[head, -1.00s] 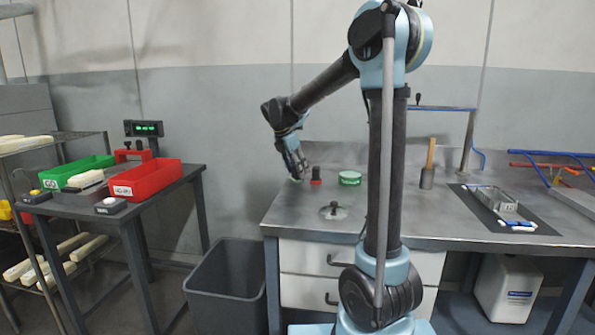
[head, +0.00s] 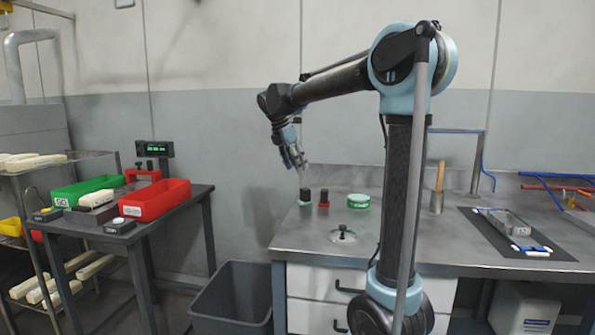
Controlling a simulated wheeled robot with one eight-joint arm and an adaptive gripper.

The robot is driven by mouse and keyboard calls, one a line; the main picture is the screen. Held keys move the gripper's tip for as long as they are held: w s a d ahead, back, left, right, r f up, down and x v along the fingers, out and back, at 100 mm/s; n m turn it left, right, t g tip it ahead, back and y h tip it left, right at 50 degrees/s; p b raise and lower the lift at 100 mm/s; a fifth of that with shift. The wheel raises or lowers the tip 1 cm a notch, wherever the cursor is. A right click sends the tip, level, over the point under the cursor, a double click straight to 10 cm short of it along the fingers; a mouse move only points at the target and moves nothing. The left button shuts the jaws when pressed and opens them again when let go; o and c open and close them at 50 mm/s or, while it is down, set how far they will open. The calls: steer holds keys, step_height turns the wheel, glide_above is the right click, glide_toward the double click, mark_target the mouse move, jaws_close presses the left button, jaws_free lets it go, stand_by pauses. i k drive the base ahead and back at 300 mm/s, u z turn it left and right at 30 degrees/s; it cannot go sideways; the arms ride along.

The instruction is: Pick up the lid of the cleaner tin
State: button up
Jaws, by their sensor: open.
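A low round green tin with a pale band (head: 358,201) stands on the grey workbench, right of my gripper; it looks like the cleaner tin. A flat grey metal disc with a dark knob (head: 343,236) lies on the bench in front of it, apart from it, and looks like its lid. My gripper (head: 297,166) is open and points down, above and left of both.
A small red and black piece (head: 324,198) stands between the black block and the tin. A wooden-handled tool (head: 438,187) stands right of my arm, and a dark mat (head: 480,222) lies farther right. A grey bin (head: 232,295) stands left of the bench.

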mark_target(341, 236)
steer(key=k, duration=1)
